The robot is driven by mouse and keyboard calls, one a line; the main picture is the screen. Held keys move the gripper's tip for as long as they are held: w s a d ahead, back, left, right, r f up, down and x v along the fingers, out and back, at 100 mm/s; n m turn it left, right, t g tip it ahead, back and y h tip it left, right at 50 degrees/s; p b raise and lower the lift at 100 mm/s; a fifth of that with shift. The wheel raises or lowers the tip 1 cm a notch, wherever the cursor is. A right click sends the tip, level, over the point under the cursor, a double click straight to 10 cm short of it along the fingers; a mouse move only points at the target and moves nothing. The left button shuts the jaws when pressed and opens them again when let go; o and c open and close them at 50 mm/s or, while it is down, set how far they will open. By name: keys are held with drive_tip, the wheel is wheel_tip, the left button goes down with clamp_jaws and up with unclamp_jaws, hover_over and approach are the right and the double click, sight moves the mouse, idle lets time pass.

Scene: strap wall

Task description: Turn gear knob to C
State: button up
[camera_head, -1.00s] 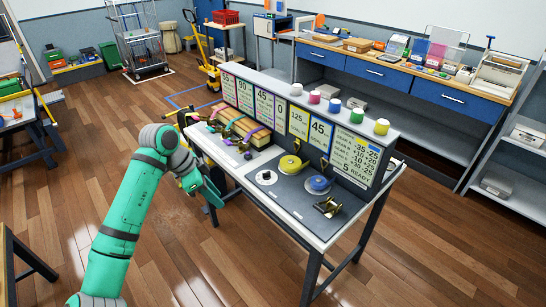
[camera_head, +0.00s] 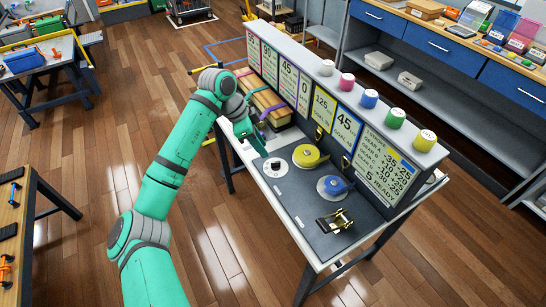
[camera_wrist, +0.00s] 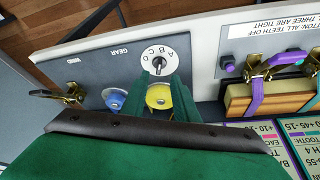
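Which letter the pointer marks is too small to tell. My gripper (camera_wrist: 158,78) has its two green fingers apart, with nothing held between them. In the wrist view the fingertips appear just below the dial, apparently short of it.
A yellow spool (camera_head: 306,156) and a blue spool (camera_head: 332,187) sit right of the dial, with a brass ratchet (camera_head: 335,219) nearer. Strapped wooden blocks (camera_head: 268,103) lie beyond.

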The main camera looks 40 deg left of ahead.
sight(273, 163)
drive_tip(key=x, duration=0.8)
drive_tip(key=shift+w+d+f, duration=0.1)
drive_tip(key=shift+d+f, duration=0.05)
drive_tip(key=shift+f, duration=0.05)
drive_tip(key=shift+c, duration=0.3)
clamp_jaws()
